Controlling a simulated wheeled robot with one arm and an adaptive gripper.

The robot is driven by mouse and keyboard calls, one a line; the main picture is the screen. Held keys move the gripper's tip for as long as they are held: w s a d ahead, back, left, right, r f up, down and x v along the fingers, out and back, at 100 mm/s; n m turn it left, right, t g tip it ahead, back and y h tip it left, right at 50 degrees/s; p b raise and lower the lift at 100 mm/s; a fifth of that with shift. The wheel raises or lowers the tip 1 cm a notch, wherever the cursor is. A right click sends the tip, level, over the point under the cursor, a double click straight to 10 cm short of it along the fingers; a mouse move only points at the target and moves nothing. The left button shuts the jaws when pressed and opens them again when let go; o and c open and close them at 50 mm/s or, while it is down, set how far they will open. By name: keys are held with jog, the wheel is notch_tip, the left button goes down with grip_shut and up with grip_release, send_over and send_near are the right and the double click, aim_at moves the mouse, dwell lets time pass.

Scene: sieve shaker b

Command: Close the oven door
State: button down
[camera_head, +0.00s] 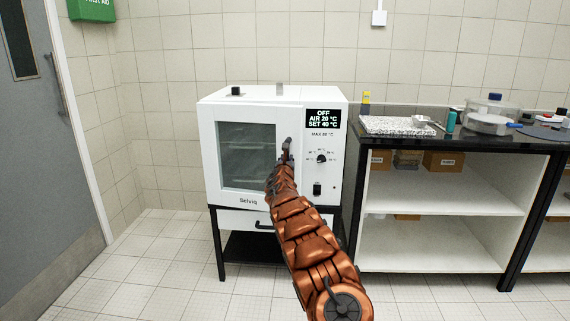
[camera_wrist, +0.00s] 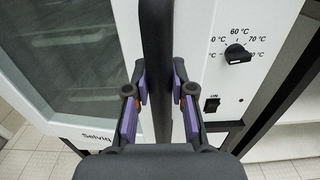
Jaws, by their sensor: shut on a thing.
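The white oven (camera_head: 334,150) stands on a dark stand against the tiled wall. Its door (camera_head: 212,165), with a glass window, looks flush or almost flush with the front; I cannot tell if a small gap is left. In the wrist view the door (camera_wrist: 120,118) is at the left, with the dark upright handle (camera_wrist: 157,40) along its right side. My gripper (camera_head: 286,152) is at the handle, and its purple-padded fingers (camera_wrist: 160,92) are shut on it, one on each side. My arm hides part of the oven's lower front in the head view.
The control panel with a dial (camera_head: 322,158) and a switch (camera_head: 317,188) is right of the handle. A drawer with a dark handle (camera_head: 265,225) is below the oven. A dark-topped bench (camera_head: 450,139) with labware stands at right. A grey door (camera_head: 45,150) is at left.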

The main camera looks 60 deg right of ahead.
aim_at(292, 153)
jog(key=d, duration=0.2)
jog(key=d+n+t+y, duration=0.1)
jog(key=d, duration=0.1)
jog(key=w+d+t, duration=0.1)
jog(key=d, duration=0.1)
jog(key=shift+w+d+r+n, duration=0.1)
jog(key=shift+d+r+n, duration=0.05)
jog(key=shift+n, duration=0.25)
dwell(0.6)
jog(key=shift+d, duration=0.15)
dwell(0.3)
jog(key=c, duration=1)
grip_release()
jog(key=shift+d, duration=0.1)
jog(key=shift+o, duration=0.2)
jog(key=shift+t+y, duration=0.3)
jog(key=shift+a, duration=0.45)
